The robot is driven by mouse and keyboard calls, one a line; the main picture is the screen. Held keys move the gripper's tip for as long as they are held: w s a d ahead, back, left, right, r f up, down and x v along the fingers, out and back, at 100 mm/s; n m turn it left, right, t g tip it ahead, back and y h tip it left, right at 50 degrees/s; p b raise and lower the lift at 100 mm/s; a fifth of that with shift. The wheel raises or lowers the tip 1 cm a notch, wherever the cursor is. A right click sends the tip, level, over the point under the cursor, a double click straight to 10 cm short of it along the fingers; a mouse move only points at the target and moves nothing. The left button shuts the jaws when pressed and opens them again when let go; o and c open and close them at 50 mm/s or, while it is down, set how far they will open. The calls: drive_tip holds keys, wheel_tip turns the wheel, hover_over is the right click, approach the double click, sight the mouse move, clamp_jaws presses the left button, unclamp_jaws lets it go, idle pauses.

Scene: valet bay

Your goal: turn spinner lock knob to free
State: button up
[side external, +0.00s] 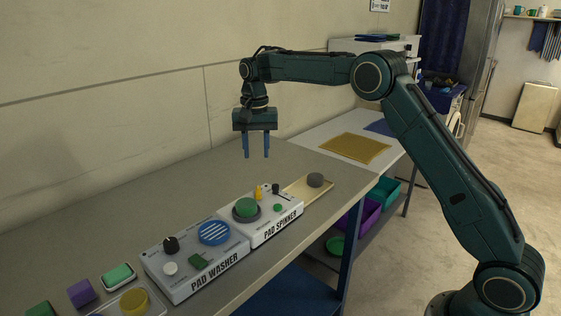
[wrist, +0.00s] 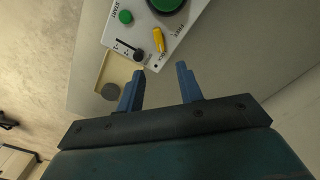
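The pad spinner (side external: 275,227) is a white box on the bench, with a large green dome, a small green button and a black-topped lever. Its yellow knob (side external: 259,191), which looks like the lock knob, stands at the back edge of the panel.
The pad washer (side external: 197,262) stands to the left of the spinner. A tan tray (side external: 297,188) with a grey round pad (side external: 315,180) lies on its right. A yellow mat (side external: 354,148) is farther back. The bench behind the boxes is clear up to the wall.

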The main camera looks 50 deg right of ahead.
sight(258, 188)
wheel_tip(258, 188, down, 11)
drive_tip(key=shift+f, duration=0.1)
idle(0.4)
clamp_jaws()
